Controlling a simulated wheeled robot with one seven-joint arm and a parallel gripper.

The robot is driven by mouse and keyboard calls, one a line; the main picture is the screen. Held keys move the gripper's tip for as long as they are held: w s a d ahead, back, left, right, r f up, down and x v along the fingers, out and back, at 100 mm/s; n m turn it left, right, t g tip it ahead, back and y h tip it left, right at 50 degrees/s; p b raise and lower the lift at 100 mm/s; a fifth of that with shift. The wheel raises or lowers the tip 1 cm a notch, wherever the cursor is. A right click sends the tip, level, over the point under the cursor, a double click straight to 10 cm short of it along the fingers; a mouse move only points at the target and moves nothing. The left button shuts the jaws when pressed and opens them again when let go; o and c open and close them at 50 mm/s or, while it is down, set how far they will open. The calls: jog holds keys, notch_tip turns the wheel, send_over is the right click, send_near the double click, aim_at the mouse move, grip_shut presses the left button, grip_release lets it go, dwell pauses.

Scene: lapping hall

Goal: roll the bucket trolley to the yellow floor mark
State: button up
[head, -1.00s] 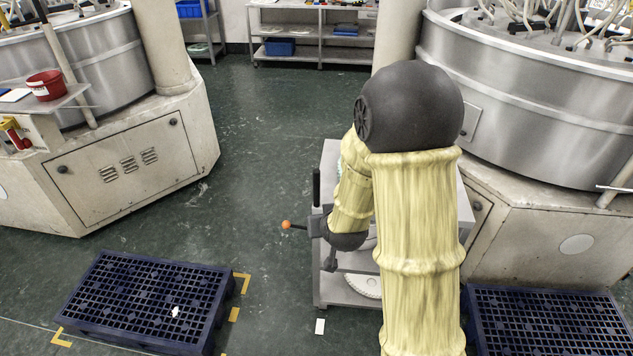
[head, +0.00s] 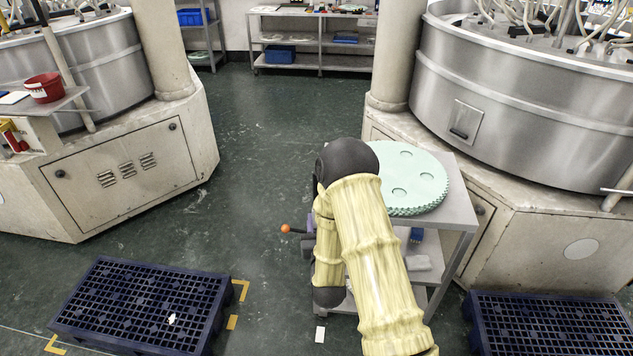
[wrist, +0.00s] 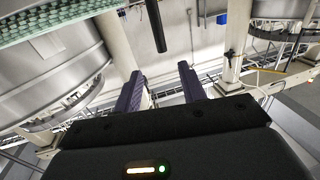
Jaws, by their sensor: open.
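Yellow floor marks (head: 242,290) lie by the left pallet's right edge. My gripper is mostly hidden in the head view. In the wrist view my gripper (wrist: 162,85) is open with nothing between its purple fingers; a black bar (wrist: 155,25) shows beyond.
A dark blue pallet (head: 140,305) lies at front left, another (head: 550,325) at front right. Lapping machines stand left (head: 130,170) and right (head: 520,110). A red bucket (head: 44,88) sits on a side shelf at left. The green floor between the machines is clear.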

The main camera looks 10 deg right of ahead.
jog(key=shift+w, duration=0.1)
jog(key=w+d+p, duration=0.2)
jog(key=w+p, duration=0.1)
jog(key=w, duration=1.4)
grip_shut()
